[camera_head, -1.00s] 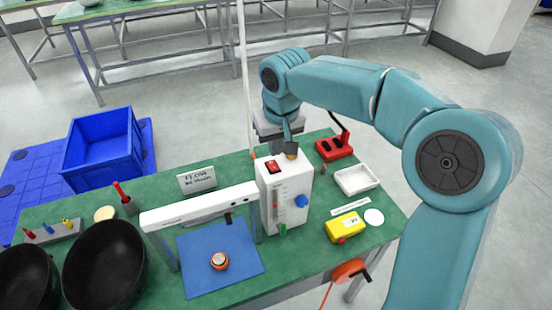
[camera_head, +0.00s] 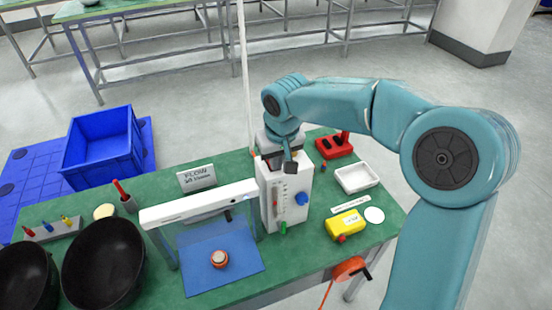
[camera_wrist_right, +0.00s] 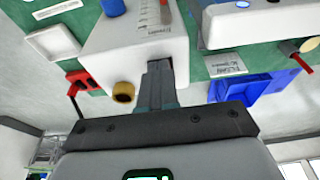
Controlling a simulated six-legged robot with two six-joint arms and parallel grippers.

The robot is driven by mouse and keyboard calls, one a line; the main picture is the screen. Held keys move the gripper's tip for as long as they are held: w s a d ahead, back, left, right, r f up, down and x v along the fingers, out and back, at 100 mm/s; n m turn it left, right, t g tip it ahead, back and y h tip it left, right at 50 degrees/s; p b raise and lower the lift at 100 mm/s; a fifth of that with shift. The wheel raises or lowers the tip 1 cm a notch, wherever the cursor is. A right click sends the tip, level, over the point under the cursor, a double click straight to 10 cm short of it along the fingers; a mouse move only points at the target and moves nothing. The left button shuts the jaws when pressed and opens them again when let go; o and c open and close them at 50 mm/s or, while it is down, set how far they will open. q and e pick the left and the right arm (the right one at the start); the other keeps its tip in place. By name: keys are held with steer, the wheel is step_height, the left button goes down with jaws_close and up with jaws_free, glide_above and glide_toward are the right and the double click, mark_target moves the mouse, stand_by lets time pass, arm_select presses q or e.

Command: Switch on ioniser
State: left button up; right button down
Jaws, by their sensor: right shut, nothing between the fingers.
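A white box (camera_head: 298,195) stands on the green bench, with a blue knob (camera_head: 302,199) and a graduated tube on its front. A white bar on legs (camera_head: 200,204) stands beside it over a blue mat, with a small black part (camera_head: 228,215) on its face. I cannot tell which of these is the ioniser. My right gripper (camera_head: 291,166) is shut and empty at the top of the white box. In the wrist view its fingers (camera_wrist_right: 159,75) are over the box's top, beside a brass fitting (camera_wrist_right: 123,92). The red switch on the box top is hidden behind the gripper. Contact cannot be told.
A red stand (camera_head: 335,145), white tray (camera_head: 357,178) and yellow device (camera_head: 345,223) lie right of the box. A flow sign (camera_head: 197,177) stands behind the bar. Black bowls (camera_head: 103,263) are at the left. A blue crate (camera_head: 103,146) stands beyond the bench.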

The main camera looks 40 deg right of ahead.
steer(key=shift+w+d+r+p, duration=0.1)
steer(key=shift+w+r+p, duration=0.2)
steer(key=shift+w+p, duration=0.2)
steer(key=shift+w+d, duration=0.1)
steer(key=shift+w, duration=0.15)
steer(key=shift+r+p, duration=0.25)
steer(key=shift+p, duration=0.1)
steer(key=p+v, duration=0.2)
steer(key=v, duration=0.1)
steer(key=p+v, duration=0.1)
steer(key=p, duration=0.1)
steer(key=shift+w+d+r, duration=0.1)
steer(key=shift+w+r, duration=0.2)
steer(key=shift+r, duration=0.2)
steer(key=s+a+r+b, duration=0.1)
steer(key=s+r+b, duration=0.1)
steer(key=s+r, duration=0.2)
steer(key=v, duration=0.3)
steer(key=shift+r+b, duration=0.3)
steer(key=shift+b, duration=0.1)
steer(key=shift+w, duration=0.1)
